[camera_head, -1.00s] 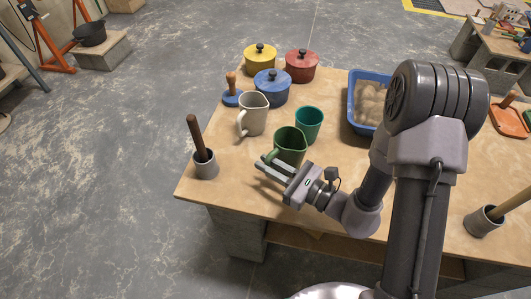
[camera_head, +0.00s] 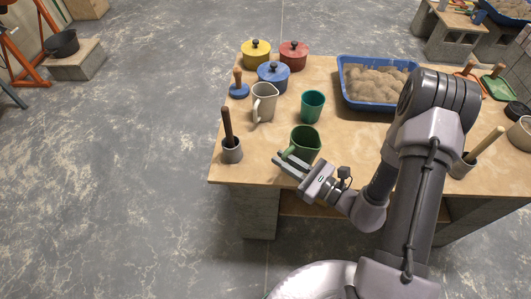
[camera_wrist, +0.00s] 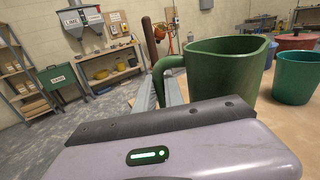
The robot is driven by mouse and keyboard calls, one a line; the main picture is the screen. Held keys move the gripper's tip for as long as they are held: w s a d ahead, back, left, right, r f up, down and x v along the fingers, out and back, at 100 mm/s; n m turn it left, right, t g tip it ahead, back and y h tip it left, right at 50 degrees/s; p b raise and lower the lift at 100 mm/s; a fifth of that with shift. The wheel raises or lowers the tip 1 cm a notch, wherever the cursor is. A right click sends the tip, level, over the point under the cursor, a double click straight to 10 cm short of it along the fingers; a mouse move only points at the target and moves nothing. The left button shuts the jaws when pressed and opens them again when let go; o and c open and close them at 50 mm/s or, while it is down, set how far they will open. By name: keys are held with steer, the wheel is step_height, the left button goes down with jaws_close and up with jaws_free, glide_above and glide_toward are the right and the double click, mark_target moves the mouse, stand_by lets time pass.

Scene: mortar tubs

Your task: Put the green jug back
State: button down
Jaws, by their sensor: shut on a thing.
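The green jug (camera_head: 308,145) is near the front edge of the wooden table, with its handle toward the left. My gripper (camera_head: 285,161) is shut on its handle. In the wrist view the handle (camera_wrist: 164,66) sits between my two fingers (camera_wrist: 160,92), and the jug body (camera_wrist: 222,78) stands upright to their right. The jug's base is hidden there, so I cannot tell whether it touches the table.
A teal cup (camera_head: 313,104) stands just behind the jug. A beige jug (camera_head: 264,102) and a grey pot with a brown handle (camera_head: 232,150) are to the left. Lidded blue (camera_head: 273,77), red (camera_head: 294,54) and yellow (camera_head: 256,53) pots stand behind. A blue tub (camera_head: 372,103) holds sand.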

steer(key=shift+w+a+f+b, duration=0.55)
steer(key=shift+w+a+f, duration=0.2)
steer(key=shift+w+a, duration=0.25)
steer(key=shift+w+a+f+b, duration=0.6)
steer(key=shift+w+a+f, duration=0.25)
steer(key=shift+w, duration=0.1)
steer(key=shift+w+a+f+b, duration=0.55)
steer(key=shift+w+a+f, duration=0.15)
steer(key=shift+w+a, duration=0.3)
steer(key=c, duration=1.4)
jaws_free()
steer(key=shift+c, duration=0.2)
